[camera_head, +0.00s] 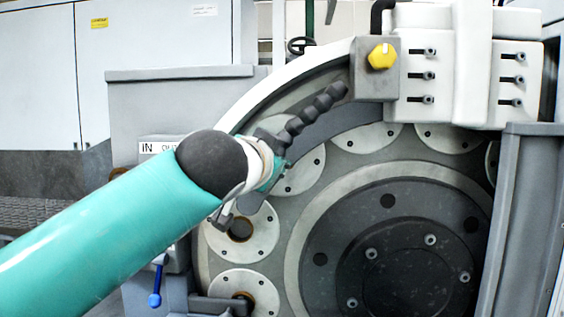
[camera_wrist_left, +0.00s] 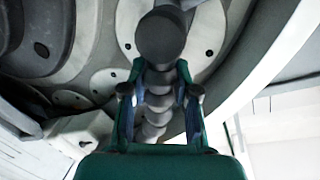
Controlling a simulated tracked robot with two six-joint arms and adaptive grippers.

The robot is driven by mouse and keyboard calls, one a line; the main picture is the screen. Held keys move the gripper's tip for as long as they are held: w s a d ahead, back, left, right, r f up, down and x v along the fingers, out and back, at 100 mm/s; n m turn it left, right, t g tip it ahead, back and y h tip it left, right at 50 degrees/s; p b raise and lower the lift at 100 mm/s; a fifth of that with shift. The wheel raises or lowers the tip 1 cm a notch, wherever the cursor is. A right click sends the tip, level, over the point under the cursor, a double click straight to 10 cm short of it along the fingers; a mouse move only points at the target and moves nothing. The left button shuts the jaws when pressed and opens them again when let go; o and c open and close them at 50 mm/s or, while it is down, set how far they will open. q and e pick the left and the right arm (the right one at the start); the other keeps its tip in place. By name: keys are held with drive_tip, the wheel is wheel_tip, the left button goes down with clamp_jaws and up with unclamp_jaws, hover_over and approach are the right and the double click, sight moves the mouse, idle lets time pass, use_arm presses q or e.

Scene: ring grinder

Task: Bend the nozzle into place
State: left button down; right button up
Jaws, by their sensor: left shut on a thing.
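The nozzle (camera_head: 315,112) is a dark, segmented, flexible hose. In the head view it runs from the grey block (camera_head: 375,70) with the yellow knob down and left to my left gripper (camera_head: 268,172). The left gripper hides its lower part. In the left wrist view the nozzle (camera_wrist_left: 158,80) runs between the two green fingers of the left gripper (camera_wrist_left: 160,88), which are shut on it. Its round dark end (camera_wrist_left: 161,38) sticks out beyond the fingertips. My right gripper is in neither view.
The large grinder disc (camera_head: 400,250) with round pale plates stands close behind the gripper. A white curved guard (camera_head: 290,75) arches above the nozzle. A white housing (camera_head: 455,65) with bolted blocks is at upper right. A blue-handled lever (camera_head: 155,298) is at lower left.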

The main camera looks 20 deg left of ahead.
use_arm(q)
drive_tip(key=shift+f, duration=0.1)
drive_tip(key=c, duration=0.8)
unclamp_jaws()
drive_tip(key=shift+s+d, duration=0.1)
drive_tip(key=shift+s, duration=0.05)
drive_tip(key=shift+c, duration=0.2)
drive_tip(key=v, duration=1.1)
drive_tip(key=shift+s, duration=0.4)
